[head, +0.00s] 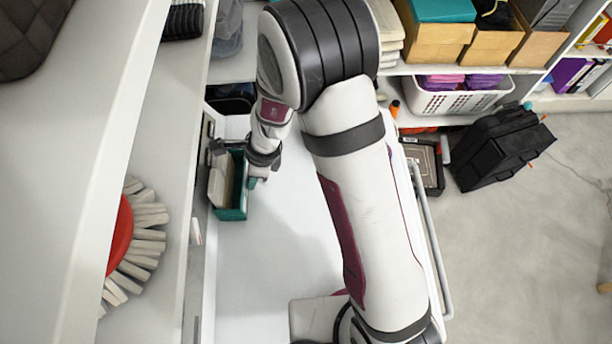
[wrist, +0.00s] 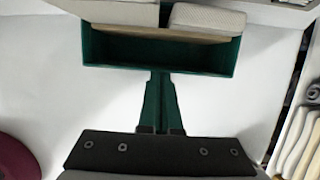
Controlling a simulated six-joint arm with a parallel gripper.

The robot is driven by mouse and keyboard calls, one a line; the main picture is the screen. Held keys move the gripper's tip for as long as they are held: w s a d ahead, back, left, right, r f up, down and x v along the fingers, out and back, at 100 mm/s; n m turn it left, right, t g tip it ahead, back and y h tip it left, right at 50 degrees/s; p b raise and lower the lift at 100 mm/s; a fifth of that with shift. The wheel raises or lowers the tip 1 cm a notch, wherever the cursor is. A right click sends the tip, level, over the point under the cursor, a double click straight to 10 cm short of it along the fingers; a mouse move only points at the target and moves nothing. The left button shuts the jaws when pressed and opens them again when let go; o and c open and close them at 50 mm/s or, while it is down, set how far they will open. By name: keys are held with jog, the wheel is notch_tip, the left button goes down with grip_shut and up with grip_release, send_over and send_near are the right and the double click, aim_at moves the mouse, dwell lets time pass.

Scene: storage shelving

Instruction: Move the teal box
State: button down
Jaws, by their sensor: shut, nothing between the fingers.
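The teal box (head: 236,213) is an open-topped bin on a white surface, close to the shelf edge on the left. Pale block-like items stand in or against it; their exact placement is unclear. In the wrist view the teal box (wrist: 220,62) lies straight ahead, with its near wall facing my gripper. My gripper (wrist: 160,76) is shut and empty, its dark green fingers together and their tips at the lower edge of that wall. I cannot tell whether they touch it. In the head view my gripper (head: 255,177) is just right of the box, partly hidden by my wrist.
White shelving (head: 100,150) runs along the left, with a red round item (head: 121,235) ringed by pale blocks. A teal-lidded box (head: 443,10) and a white basket (head: 460,100) are on the back shelves. A black case (head: 498,150) stands on the floor. The white surface below the box is clear.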

jog(key=d, duration=0.3)
jog(key=shift+s+d, duration=0.1)
jog(key=shift+d, duration=0.2)
jog(key=v, duration=1)
jog(key=s+d+r+n, duration=0.3)
jog(key=s+n, duration=0.1)
jog(key=s, duration=0.2)
jog(key=s+d+r+n+h, duration=0.1)
jog(key=s+d+r+n, duration=0.2)
jog(key=s, duration=0.3)
jog(key=s+d+r+n, duration=0.3)
jog(key=s+r+n, duration=0.1)
jog(key=s+n, duration=0.2)
jog(key=shift+s+d+h, duration=0.25)
jog(key=shift+s+h, duration=0.05)
jog(key=shift+s, duration=0.25)
